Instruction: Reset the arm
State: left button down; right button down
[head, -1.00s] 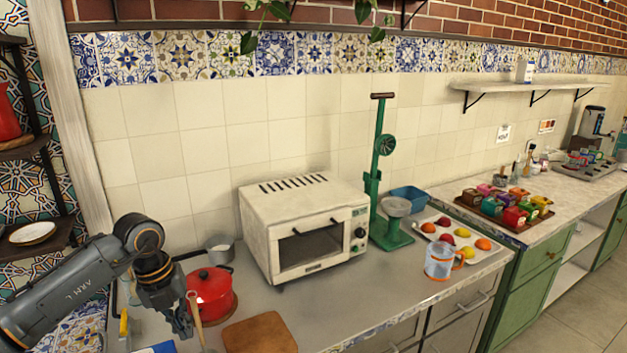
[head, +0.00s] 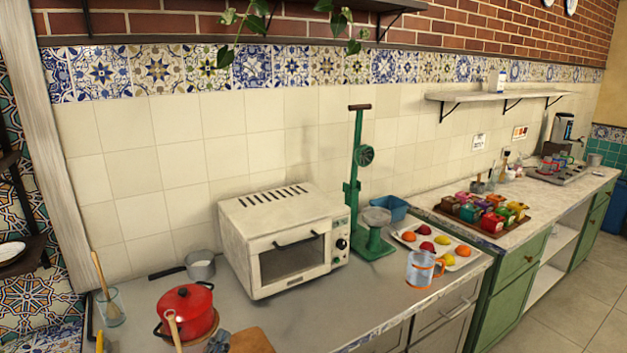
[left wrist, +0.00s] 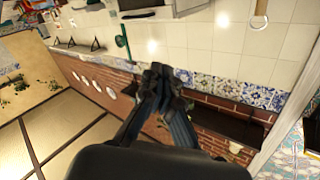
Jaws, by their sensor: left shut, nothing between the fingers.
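My left gripper (head: 218,342) shows only as a small dark piece at the bottom edge of the head view, beside the red pot (head: 187,312) and the wooden board (head: 250,341). In the left wrist view its dark fingers (left wrist: 158,76) are together and empty, with the tiled wall and brick behind them in a tilted picture. Most of my left arm is outside the head view. My right gripper is in neither view.
A white toaster oven (head: 285,240) stands on the grey counter, with a green press (head: 356,190) to its right. A glass pitcher (head: 420,269) and a fruit tray (head: 461,258) are further right. A small saucepan (head: 201,266) stands behind the red pot.

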pick_arm(q)
jog(key=s+a+f+n+g+y, duration=0.1)
jog(key=s+a+f+n+g, duration=0.1)
jog(key=s+f+g, duration=0.35)
jog(key=s+a+f+n+g+y, duration=0.1)
jog(key=s+a+f+n+g, duration=0.15)
jog(key=s+f, duration=0.5)
jog(key=s+f+g, duration=0.6)
jog(key=s+f, duration=0.2)
jog(key=s, duration=0.5)
notch_tip(320, 180, down, 28)
jog(key=s+g, duration=0.2)
jog(key=s, duration=0.1)
jog(key=s+a+f+g, duration=0.1)
jog(key=s+a+f, duration=0.1)
jog(key=s+f, duration=1.2)
jog(key=shift+s+m, duration=0.35)
jog(key=shift+s, duration=0.4)
jog(key=shift+a, duration=0.1)
